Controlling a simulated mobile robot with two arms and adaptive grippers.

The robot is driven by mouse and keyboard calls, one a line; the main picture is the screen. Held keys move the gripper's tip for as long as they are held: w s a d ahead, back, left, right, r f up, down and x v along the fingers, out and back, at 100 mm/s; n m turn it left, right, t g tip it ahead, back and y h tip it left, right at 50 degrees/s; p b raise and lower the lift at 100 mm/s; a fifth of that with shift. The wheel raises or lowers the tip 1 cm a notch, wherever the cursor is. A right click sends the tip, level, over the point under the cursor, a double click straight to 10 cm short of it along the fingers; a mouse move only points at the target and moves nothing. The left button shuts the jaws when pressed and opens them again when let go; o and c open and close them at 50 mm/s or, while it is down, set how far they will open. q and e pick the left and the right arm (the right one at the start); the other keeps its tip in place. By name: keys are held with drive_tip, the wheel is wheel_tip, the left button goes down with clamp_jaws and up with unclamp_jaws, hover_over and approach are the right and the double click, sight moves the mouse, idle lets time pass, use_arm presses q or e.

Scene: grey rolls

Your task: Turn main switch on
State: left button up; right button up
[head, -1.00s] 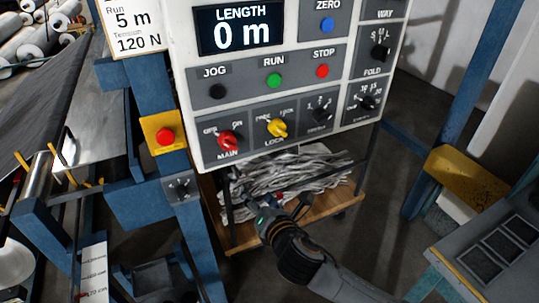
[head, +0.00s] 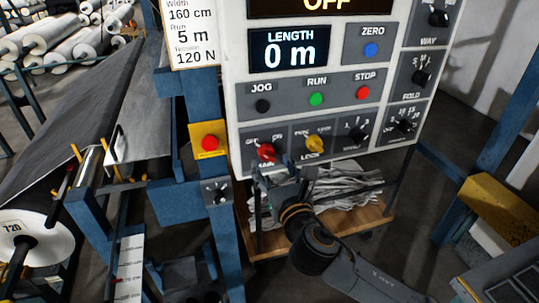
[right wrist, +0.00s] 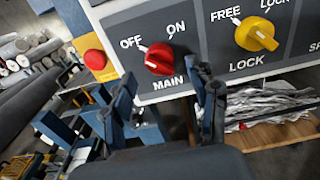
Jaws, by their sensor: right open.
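The main switch is a red knob (head: 267,152) at the lower left of the white control panel (head: 237,110). In the right wrist view the red knob (right wrist: 160,60) has its white mark towards OFF, at its upper left. My right gripper (head: 274,172) is just below the knob in the head view, its tips near the MAIN label. In the right wrist view the open fingers (right wrist: 168,90) stand to the left and right below the knob, with nothing between them. I see no contact with the knob. My left gripper is not in view.
The yellow LOCK knob (head: 315,143) is close on the right of the main knob. A red button on a yellow plate (head: 209,143) is on the left. Grey scrap on a wooden shelf (head: 375,219) lies below the panel.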

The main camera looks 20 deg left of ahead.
sight(269, 159)
drive_tip(key=shift+x, duration=1.55)
drive_tip(key=c, duration=1.2)
